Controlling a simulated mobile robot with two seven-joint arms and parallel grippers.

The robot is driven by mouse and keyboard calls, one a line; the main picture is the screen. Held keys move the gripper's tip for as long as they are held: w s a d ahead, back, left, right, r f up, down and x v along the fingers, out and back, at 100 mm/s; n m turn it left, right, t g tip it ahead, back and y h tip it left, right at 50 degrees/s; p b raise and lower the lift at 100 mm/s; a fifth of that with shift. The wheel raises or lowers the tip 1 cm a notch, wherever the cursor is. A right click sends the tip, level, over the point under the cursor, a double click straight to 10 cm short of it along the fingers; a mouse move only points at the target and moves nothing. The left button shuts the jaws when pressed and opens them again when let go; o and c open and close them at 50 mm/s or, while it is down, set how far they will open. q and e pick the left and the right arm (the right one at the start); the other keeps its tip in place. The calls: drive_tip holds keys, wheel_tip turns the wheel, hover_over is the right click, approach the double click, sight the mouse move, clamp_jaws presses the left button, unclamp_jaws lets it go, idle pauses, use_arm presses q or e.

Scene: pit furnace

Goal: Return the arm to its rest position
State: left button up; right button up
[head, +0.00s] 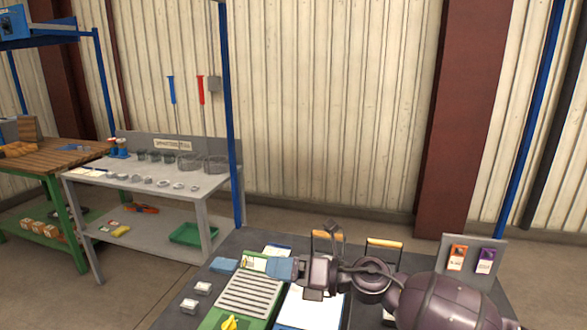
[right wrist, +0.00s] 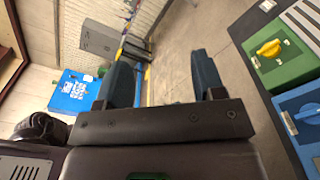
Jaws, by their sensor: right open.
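My right gripper (head: 270,267) reaches in from the right above the dark worktable (head: 232,252) in the head view. Its blue fingers point left, over the far side of the table. In the right wrist view the two fingers stand well apart, and the gap of the right gripper (right wrist: 162,70) is empty, with bare floor beyond it. My left gripper is in neither view.
A green unit (head: 228,324) with a yellow knob and a slatted top stands below the arm. Orange-handled items (head: 384,243) and an upright panel (head: 474,254) stand behind it. A grey bench (head: 150,182) with several small parts is at left.

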drive_tip(key=s+d+f+m+t+h, duration=0.1)
drive_tip(key=d+f+m+t+h, duration=0.6)
drive_tip(key=m, duration=0.9)
drive_tip(key=s+d+f+m+t+h, duration=0.1)
drive_tip(key=d+f+m+t+h, duration=0.3)
drive_tip(key=d+m, duration=0.85)
drive_tip(key=s+d+f+m+g+h, duration=0.1)
drive_tip(key=s+d+f+m+h, duration=0.1)
drive_tip(key=s+f, duration=0.4)
drive_tip(key=s+d+f+m+g+h, duration=0.1)
drive_tip(key=s+d+f+m, duration=0.4)
drive_tip(key=s, duration=0.5)
drive_tip(key=s+d+f+m+g+h, duration=0.2)
drive_tip(key=s+f+m, duration=0.3)
drive_tip(key=s+f, duration=0.4)
drive_tip(key=shift+d+h, duration=0.5)
drive_tip(key=shift+d, duration=0.15)
drive_tip(key=shift+s, duration=0.1)
drive_tip(key=shift+r, duration=0.1)
drive_tip(key=shift+c, duration=0.4)
